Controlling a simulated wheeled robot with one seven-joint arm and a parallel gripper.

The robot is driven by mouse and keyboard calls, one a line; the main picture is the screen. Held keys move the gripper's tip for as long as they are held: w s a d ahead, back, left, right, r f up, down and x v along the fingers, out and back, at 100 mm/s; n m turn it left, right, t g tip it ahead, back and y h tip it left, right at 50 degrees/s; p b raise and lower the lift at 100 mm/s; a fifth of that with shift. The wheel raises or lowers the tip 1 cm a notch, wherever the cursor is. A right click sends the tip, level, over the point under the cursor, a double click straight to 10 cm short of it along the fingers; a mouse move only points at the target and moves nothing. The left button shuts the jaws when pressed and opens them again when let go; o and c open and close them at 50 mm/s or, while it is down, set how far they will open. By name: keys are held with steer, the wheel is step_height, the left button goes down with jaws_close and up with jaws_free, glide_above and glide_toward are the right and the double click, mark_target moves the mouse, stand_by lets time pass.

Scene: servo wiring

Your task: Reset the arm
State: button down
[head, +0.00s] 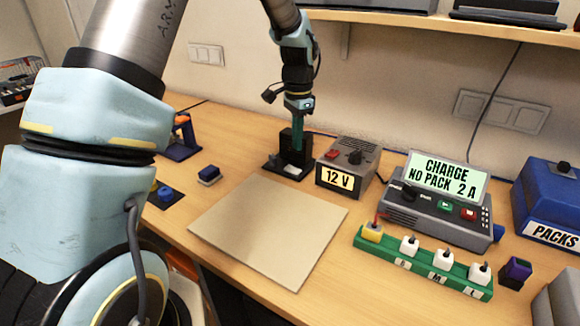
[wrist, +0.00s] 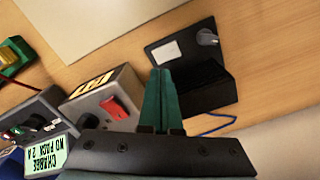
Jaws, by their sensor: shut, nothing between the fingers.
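My gripper (head: 295,146) points down in the head view, at the back of the table, above or just in front of a black L-shaped stand (head: 282,168). Its two green fingers are together and empty; they also show in the wrist view (wrist: 160,74). There the black stand (wrist: 215,97) lies just beyond the fingers, with a white label and a grey knob on it. I cannot tell whether the fingertips touch the stand.
The 12 V supply (head: 347,165) stands close right of my gripper. Further right are the charger (head: 435,215), a green connector strip (head: 420,262) and a blue PACKS box (head: 550,205). A bare beige mat (head: 268,230) lies in front. A shelf (head: 430,22) hangs above.

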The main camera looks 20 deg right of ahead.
steer(key=s+a+r+n, duration=0.1)
steer(key=s+a+n, duration=0.2)
steer(key=a, duration=0.7)
steer(key=s+a+r+n+t, duration=0.1)
steer(key=s+a+n, duration=0.3)
steer(key=a+n, duration=0.3)
steer(key=s+a+r+n, duration=0.1)
steer(key=s+a+n, duration=0.3)
steer(key=a, duration=1.1)
steer(key=shift+s+r+n+t, duration=0.2)
steer(key=shift+n+t, duration=0.1)
steer(key=shift+n, duration=0.2)
